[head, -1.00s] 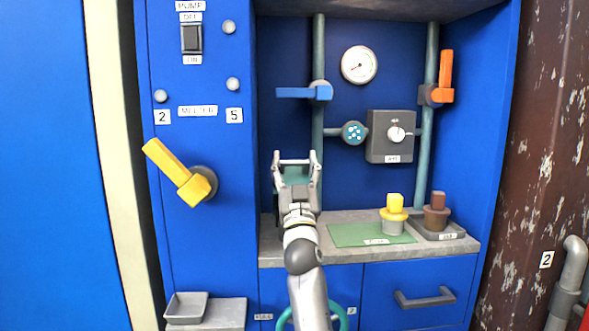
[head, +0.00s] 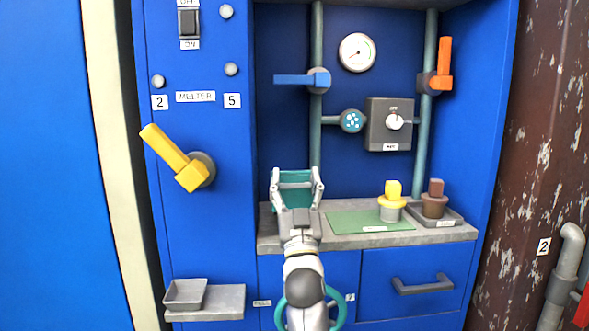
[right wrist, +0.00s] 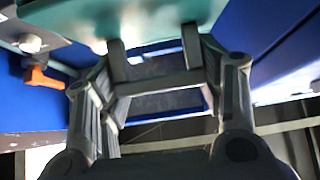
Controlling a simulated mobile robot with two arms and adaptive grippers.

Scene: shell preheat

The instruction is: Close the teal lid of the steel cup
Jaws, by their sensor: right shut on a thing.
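The teal lid (head: 295,178) shows between the fingers of my right gripper (head: 297,174), above the left part of the grey counter. My right gripper is shut on it, with the fingers spread across its width. In the right wrist view a pale teal surface (right wrist: 150,14) fills the top, and the fingertips (right wrist: 153,58) reach up against it. The steel cup is not recognisable; the gripper and arm cover that part of the counter. My left gripper is not in view.
To the right on the counter (head: 440,234) are a green mat (head: 350,222), a yellow-topped pot (head: 392,206) and a brown-topped pot (head: 434,202) on a grey tray. A blue valve handle (head: 292,79) and pipe are above. A teal handwheel (head: 340,318) is partly behind my arm.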

